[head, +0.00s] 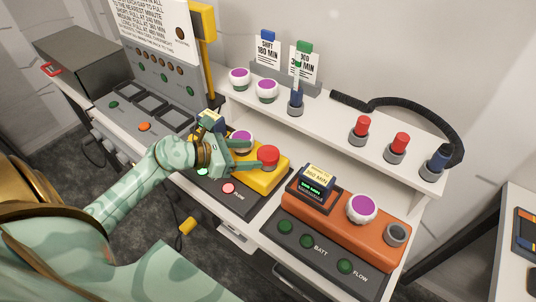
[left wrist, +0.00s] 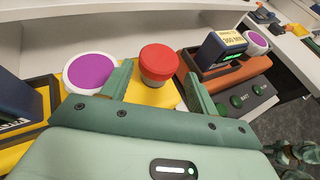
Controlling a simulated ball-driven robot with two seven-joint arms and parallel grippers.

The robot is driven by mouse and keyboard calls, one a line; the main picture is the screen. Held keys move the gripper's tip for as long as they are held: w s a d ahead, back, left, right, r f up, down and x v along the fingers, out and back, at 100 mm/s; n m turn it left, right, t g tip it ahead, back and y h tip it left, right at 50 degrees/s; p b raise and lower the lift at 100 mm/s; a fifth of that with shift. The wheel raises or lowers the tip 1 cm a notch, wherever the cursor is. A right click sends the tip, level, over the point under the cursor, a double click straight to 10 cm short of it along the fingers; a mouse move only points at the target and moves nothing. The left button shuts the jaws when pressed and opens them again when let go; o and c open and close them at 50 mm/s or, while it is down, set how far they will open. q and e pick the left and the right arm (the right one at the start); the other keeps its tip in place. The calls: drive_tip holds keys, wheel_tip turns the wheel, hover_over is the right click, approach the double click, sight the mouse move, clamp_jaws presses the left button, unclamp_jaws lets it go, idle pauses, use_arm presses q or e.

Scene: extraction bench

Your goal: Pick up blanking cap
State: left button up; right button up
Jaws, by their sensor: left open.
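A red cap (head: 268,154), which looks like the blanking cap, stands upright at the right end of the yellow unit (head: 264,180) on the bench. It also shows in the left wrist view (left wrist: 158,62). My left gripper (head: 254,157) is open just left of this cap. In the left wrist view its two fingers lie on either side of the cap, with gaps visible; I cannot tell how far the tips reach around it. More red caps stand on sockets on the shelf, one (head: 361,125) and another (head: 399,141).
A white and purple knob (head: 241,139) is close behind my left gripper. An orange unit (head: 340,226) with a purple knob (head: 361,208) and an empty-looking grey ring (head: 397,234) stands to the right. The white shelf (head: 330,118) runs behind, with a black hose (head: 410,107).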

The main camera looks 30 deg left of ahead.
sight(266, 153)
use_arm(q)
drive_tip(key=x, duration=0.5)
drive_tip(key=shift+w, duration=0.15)
drive_tip(key=c, duration=0.7)
